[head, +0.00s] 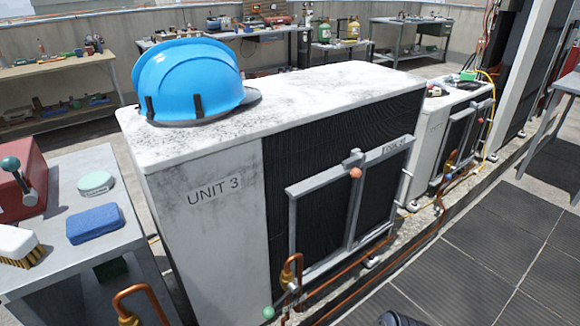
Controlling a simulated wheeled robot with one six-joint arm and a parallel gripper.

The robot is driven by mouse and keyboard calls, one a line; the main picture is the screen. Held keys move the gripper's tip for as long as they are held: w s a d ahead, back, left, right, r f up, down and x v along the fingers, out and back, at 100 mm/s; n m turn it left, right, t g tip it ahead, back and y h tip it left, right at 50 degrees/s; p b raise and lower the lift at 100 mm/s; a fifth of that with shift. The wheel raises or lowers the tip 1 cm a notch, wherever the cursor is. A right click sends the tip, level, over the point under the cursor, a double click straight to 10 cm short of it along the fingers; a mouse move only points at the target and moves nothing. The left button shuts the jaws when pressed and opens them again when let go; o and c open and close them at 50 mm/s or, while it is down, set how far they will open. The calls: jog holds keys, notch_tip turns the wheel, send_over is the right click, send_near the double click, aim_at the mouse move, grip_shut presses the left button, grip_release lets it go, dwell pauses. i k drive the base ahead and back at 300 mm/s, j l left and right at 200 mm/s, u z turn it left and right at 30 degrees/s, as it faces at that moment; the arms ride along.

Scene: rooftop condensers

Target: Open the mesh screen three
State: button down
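The condenser marked UNIT 3 (215,230) stands in the middle of the head view, a weathered white box with a dark front. A grey-framed mesh screen (292,225) covers much of that front and looks closed against it. A grey latch piece with an orange-red knob (355,173) sits at the top middle of the frame. A pale bar handle (404,187) shows at the frame's right side. A small label (395,147) on the top rail is hard to read. My gripper is not in view.
A blue hard hat (190,82) sits on the unit's top. Copper pipes (292,275) run low along its front. A side table (75,255) with a brush, a sponge and a red box stands at left. A second condenser (430,135) stands beyond. Dark floor mats (480,245) at right are clear.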

aim_at(350, 245)
jog(key=i+l, duration=0.2)
jog(key=i, duration=0.15)
jog(key=i+l, duration=0.2)
jog(key=i, duration=0.2)
jog(key=i+l, duration=0.2)
jog(key=i, duration=0.15)
jog(key=z, duration=0.05)
